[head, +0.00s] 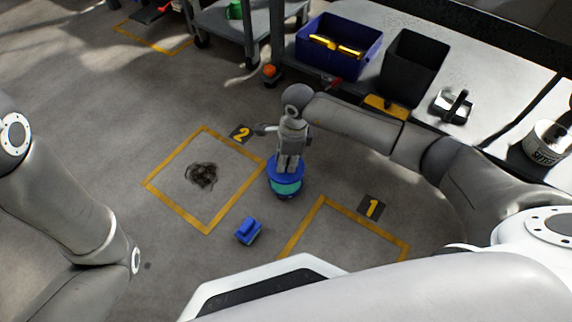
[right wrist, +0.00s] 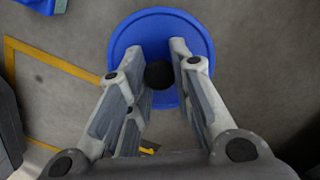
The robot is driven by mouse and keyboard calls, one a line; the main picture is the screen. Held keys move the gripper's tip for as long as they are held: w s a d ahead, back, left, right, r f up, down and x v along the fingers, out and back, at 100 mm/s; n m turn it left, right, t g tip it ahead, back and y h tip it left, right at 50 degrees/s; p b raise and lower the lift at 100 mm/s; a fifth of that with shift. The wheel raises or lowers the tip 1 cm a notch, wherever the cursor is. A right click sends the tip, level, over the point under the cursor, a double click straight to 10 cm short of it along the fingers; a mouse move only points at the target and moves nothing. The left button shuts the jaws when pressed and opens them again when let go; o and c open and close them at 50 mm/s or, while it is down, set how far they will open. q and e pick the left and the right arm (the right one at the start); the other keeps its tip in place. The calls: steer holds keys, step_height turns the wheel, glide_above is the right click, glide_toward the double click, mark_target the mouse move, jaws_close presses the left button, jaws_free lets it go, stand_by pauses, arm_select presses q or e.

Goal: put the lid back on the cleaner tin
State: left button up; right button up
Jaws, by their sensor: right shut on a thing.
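The blue round lid (head: 271,172) shows at the tip of my right arm in the head view. My right gripper (head: 287,168) points down and is shut on the lid's dark knob (right wrist: 159,75). The lid's blue disc (right wrist: 125,48) fills the upper middle of the right wrist view. The teal cleaner tin (head: 287,188) is directly under the lid, upright on the floor, with a blue band at its bottom. I cannot tell whether the lid touches the rim or hovers just above it. The tin is hidden under the lid in the right wrist view. My left gripper is out of view.
A blue block (head: 248,231) lies on the floor in front of the tin. Yellow floor outlines marked 2 (head: 241,134) and 1 (head: 372,207) lie on either side; a dark patch (head: 202,175) is inside square 2. A blue bin (head: 325,62) and black bin (head: 413,68) stand at the back.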

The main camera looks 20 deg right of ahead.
mark_target(286, 169)
steer(key=shift+f+b, duration=1.9)
steer(key=shift+f, duration=0.35)
steer(key=shift+f+b, duration=0.5)
steer(key=shift+f, duration=0.35)
steer(key=shift+r+p, duration=0.1)
steer(key=shift+p, duration=0.25)
steer(key=shift+f, duration=0.2)
steer(key=o, duration=1)
steer(key=shift+o, duration=0.3)
